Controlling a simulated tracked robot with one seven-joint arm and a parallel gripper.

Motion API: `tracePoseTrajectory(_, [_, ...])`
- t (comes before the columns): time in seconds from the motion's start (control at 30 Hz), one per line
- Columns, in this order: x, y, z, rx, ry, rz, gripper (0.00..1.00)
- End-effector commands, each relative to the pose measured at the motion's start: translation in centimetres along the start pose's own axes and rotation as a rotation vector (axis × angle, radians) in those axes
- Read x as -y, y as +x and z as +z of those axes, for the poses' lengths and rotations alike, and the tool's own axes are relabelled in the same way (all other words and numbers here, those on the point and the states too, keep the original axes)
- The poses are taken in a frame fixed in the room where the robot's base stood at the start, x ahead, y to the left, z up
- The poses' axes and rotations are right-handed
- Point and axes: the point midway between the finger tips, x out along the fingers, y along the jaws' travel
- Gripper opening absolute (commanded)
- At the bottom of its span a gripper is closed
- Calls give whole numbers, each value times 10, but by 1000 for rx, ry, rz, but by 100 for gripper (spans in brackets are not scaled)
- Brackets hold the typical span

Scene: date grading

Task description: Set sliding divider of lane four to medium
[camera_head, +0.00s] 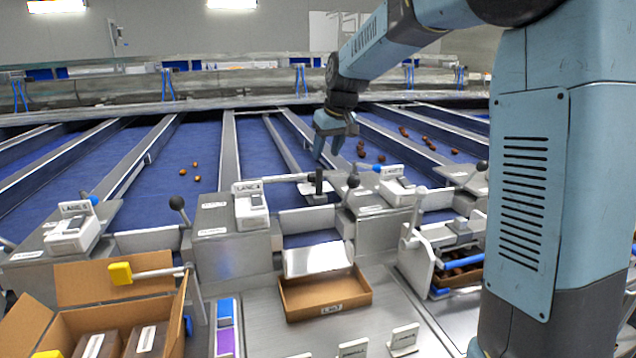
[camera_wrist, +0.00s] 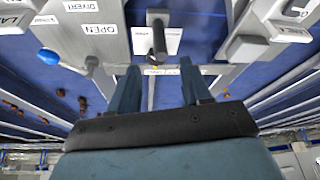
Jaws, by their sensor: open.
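The lane four sign (camera_head: 248,187) stands on a white unit beside the blue lane. A thin metal divider strip (camera_head: 281,145) runs along that lane. A black upright handle (camera_head: 318,184) stands at its near end on a small pale plate; the handle also shows in the wrist view (camera_wrist: 158,40), between white labels too small to read. I cannot tell which setting it is at. My gripper (camera_head: 328,146) is open and empty, above the lane and beyond the handle. In the wrist view its two fingers (camera_wrist: 158,74) point toward the handle, apart from it.
Black ball-knob levers (camera_head: 353,181) and (camera_head: 177,203) stand at the lane ends. The lane three unit (camera_head: 396,187) is to the right. An open cardboard tray (camera_head: 325,306) sits below lane four, and a carton (camera_head: 88,280) stands at left. Dates lie on neighbouring lanes.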

Motion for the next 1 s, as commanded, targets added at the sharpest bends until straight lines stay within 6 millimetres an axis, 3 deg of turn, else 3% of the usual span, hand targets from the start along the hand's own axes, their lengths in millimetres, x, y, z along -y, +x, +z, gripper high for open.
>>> tracePoseTrajectory(0.6, [0, 103, 1, 2, 0, 0, 48])
tracePoseTrajectory(0.8, [0, 119, 0, 1, 0, 0, 48])
tracePoseTrajectory(1.0, [0, 122, 0, 0, 0, 0, 48])
